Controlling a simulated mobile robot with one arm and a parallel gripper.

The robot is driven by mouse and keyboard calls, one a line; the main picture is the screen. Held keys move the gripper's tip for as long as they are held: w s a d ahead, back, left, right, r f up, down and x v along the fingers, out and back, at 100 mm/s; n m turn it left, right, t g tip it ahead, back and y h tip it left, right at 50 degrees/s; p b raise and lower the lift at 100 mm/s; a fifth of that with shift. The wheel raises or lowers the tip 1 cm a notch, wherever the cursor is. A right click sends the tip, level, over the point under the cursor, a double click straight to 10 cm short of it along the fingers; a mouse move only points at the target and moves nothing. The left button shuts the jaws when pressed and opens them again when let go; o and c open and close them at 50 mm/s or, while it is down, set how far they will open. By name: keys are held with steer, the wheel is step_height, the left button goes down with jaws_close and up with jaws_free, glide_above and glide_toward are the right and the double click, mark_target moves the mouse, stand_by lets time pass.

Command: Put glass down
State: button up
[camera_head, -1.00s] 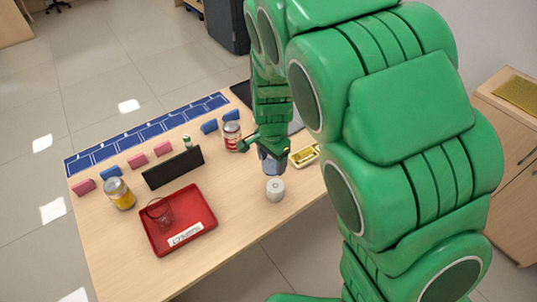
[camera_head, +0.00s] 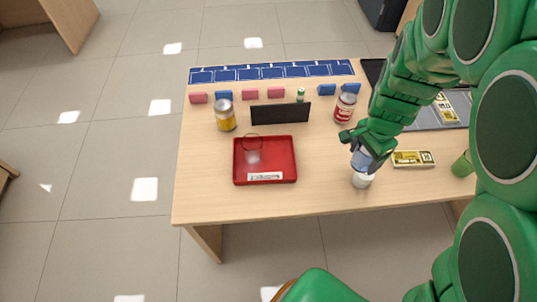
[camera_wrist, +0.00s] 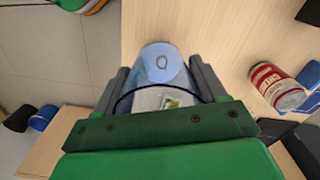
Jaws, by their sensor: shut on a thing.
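My gripper (camera_head: 364,152) is shut on a bluish clear glass (camera_head: 361,162). In the wrist view the glass (camera_wrist: 160,62) sits between the two fingers. In the head view it overlaps the top of a small white cylinder (camera_head: 362,181) near the counter's front edge; I cannot tell whether they touch. A second clear glass (camera_head: 252,157) with a dark rim stands in the red tray (camera_head: 289,175), left of my gripper. The tray has a white label, which seems to read "SUSPECT".
A red-labelled can (camera_head: 345,108) stands behind my gripper. A yellow-banded jar (camera_head: 225,116) and a black upright panel (camera_head: 280,113) stand behind the tray. A yellow bundle (camera_head: 413,159) and green cup (camera_head: 463,164) are at right. Bare counter (camera_head: 325,170) lies between tray and cylinder.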

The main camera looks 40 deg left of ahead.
steer(key=s+a+n, duration=0.6)
steer(key=s+n, duration=0.3)
steer(key=s+a+n, duration=0.5)
steer(key=s+n, duration=0.4)
glide_above(275, 165)
steer(key=shift+f, duration=6.2)
steer(key=o, duration=1.2)
steer(key=shift+f, duration=0.15)
steer(key=shift+c, duration=0.2)
steer(key=shift+r, duration=0.2)
step_height(275, 165, up, 12)
